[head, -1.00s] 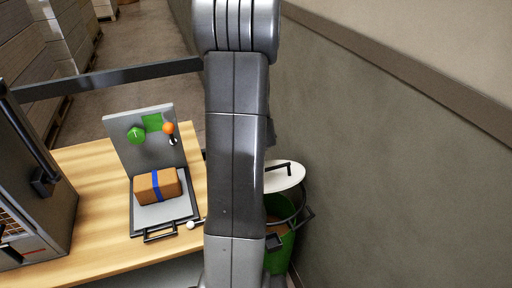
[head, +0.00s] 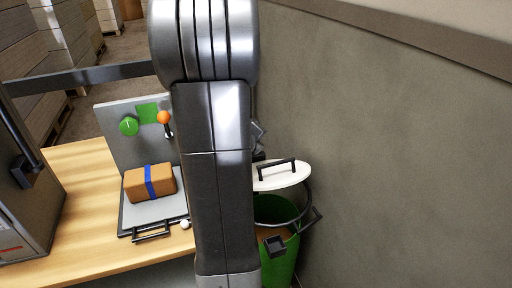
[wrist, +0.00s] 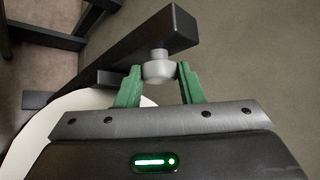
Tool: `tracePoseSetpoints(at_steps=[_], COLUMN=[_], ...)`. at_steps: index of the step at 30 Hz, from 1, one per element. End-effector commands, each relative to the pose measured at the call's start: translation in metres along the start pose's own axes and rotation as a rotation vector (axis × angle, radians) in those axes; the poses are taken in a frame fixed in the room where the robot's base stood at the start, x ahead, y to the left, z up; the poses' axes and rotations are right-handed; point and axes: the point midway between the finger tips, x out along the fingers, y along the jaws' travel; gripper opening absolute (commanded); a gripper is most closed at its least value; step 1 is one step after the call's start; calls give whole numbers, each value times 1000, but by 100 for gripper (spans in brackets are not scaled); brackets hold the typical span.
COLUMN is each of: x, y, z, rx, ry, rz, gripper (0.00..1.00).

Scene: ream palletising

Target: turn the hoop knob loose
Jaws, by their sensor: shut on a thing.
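The hoop knob (wrist: 158,68) is a small grey round knob on a stem under a black bar (wrist: 150,40) in the wrist view. My gripper (wrist: 160,76) has its two green fingers closed on either side of the knob. In the head view the black hoop (head: 306,205) rings the top of a green bin (head: 284,262). A white lid (head: 284,178) with a black handle sits raised at the hoop's back. My arm hides the knob and most of my gripper in the head view.
A wooden table (head: 80,220) at left carries a grey hinged device with a brown parcel (head: 150,183), a green dial (head: 128,126) and an orange-tipped lever (head: 164,118). A plain wall (head: 400,150) stands close on the right. The white lid also edges the wrist view (wrist: 50,130).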

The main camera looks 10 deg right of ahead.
Motion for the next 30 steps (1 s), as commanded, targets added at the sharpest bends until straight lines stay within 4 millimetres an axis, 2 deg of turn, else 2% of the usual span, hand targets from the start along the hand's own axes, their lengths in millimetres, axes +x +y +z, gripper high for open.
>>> tracePoseSetpoints(at_steps=[1, 15, 30], x=[4, 4, 2], y=[8, 11, 8], z=[-3, -3, -2], rx=[-31, -301, -410], ry=[-5, -3, 0], rz=[-32, -302, -409], gripper=[11, 11, 11])
